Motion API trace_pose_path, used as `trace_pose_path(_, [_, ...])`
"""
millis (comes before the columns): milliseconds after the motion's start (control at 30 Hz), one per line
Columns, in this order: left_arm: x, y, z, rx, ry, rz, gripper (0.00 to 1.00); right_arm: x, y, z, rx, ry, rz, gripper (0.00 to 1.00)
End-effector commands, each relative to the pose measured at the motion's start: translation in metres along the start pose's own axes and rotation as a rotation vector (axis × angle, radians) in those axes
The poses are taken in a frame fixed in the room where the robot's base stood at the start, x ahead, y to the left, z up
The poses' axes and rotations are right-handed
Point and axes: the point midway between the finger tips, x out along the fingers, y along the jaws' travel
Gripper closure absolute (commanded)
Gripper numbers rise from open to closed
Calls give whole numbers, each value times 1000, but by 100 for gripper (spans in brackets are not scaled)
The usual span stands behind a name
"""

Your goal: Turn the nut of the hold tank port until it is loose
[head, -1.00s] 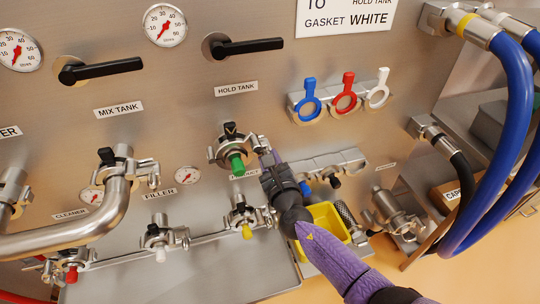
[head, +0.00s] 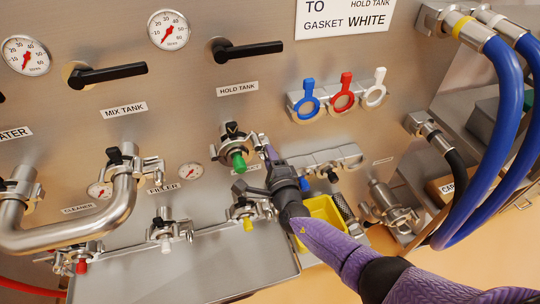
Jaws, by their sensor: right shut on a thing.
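The hold tank port (head: 233,147) is a steel clamp fitting on the panel under the HOLD TANK label (head: 237,88), with a green plug (head: 238,161) in its front. Its nut is at the clamp's right side, partly hidden by my fingers. My right gripper (head: 268,152), purple and black, reaches in from the lower right. Its fingertips are at the clamp's right side and shut on the nut. My left gripper is not in view.
A yellow bin (head: 322,215) stands below my right wrist. Blue, red and white gasket holders (head: 342,98) hang to the right. The yellow-plugged port (head: 246,212) is close below my gripper. Blue hoses (head: 505,140) arch at the right.

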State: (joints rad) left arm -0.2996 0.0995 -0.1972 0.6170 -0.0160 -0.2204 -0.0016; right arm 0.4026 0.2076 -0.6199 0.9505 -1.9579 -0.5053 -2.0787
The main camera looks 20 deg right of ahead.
Motion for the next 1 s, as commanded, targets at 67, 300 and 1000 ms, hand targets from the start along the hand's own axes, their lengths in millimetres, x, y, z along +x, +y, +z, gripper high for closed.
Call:
trace_pose_path(67, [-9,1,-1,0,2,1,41,0,-3,1,-153,0,3,100])
trace_pose_path(300, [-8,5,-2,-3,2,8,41,0,1,0,-222,0,2,50])
trace_pose_path(1000, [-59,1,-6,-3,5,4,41,-91,0,0,-219,0,2,50])
